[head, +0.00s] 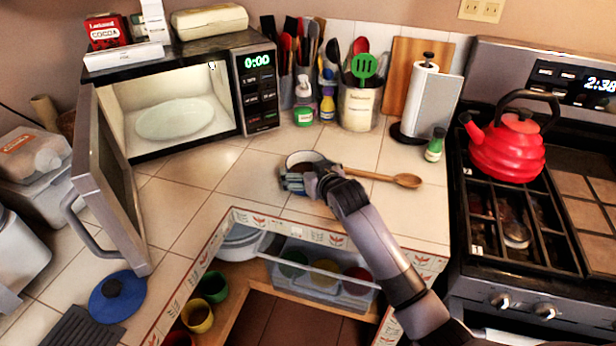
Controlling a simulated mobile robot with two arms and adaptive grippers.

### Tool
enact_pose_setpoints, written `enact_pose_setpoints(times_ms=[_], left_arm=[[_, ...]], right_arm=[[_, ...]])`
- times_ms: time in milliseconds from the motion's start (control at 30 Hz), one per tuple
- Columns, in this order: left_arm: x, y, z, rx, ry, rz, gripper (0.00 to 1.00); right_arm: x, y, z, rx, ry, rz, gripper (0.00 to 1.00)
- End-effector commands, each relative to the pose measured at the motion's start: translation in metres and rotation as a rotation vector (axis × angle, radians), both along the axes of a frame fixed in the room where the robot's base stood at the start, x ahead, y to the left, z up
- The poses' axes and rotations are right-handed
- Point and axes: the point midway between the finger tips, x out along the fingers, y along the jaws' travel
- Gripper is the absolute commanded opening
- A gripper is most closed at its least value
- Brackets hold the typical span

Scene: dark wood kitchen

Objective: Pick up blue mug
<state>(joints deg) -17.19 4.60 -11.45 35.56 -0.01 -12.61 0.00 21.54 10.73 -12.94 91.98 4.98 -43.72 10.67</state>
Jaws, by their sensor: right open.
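A round mug (303,156) with a pale rim and brownish inside stands on the tiled counter, right of the microwave. Patches of blue show low on its near side, but my gripper covers most of that side. My right gripper (298,180) is at the mug's near side, with its fingers open and very close to it. I cannot tell whether the fingers touch the mug or go around it. My left gripper is out of view.
A wooden spoon (380,177) lies just right of the mug. An open microwave (165,108) stands to the left, its door (112,170) swung out over the counter. A red kettle (505,150) sits on the stove. Cups stand in the open cabinet below.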

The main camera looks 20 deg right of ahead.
Motion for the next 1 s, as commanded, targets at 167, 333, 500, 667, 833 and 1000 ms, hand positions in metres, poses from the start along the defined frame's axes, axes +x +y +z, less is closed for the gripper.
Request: enact_pose_setpoints(times_ms=[167, 333, 500, 667, 833, 1000], left_arm=[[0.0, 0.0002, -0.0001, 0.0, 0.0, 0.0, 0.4], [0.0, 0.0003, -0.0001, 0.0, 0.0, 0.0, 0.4], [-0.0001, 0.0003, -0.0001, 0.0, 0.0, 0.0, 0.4], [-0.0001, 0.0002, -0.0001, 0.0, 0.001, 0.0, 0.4], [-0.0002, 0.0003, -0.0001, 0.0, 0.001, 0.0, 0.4], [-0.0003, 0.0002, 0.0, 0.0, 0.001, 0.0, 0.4]], right_arm=[[-0.0003, 0.0003, 0.0001, 0.0, 0.0, 0.0, 0.95], [-0.0004, 0.0002, 0.0001, 0.0, 0.0, 0.0, 0.84], [-0.0005, 0.0001, 0.0001, 0.0, 0.0, 0.0, 0.73], [-0.0005, 0.0001, 0.0001, 0.001, 0.0, 0.0, 0.62], [-0.0005, 0.0001, 0.0001, 0.001, 0.0, 0.0, 0.51], [-0.0001, 0.0002, 0.0018, 0.002, -0.004, 0.001, 0.45]])
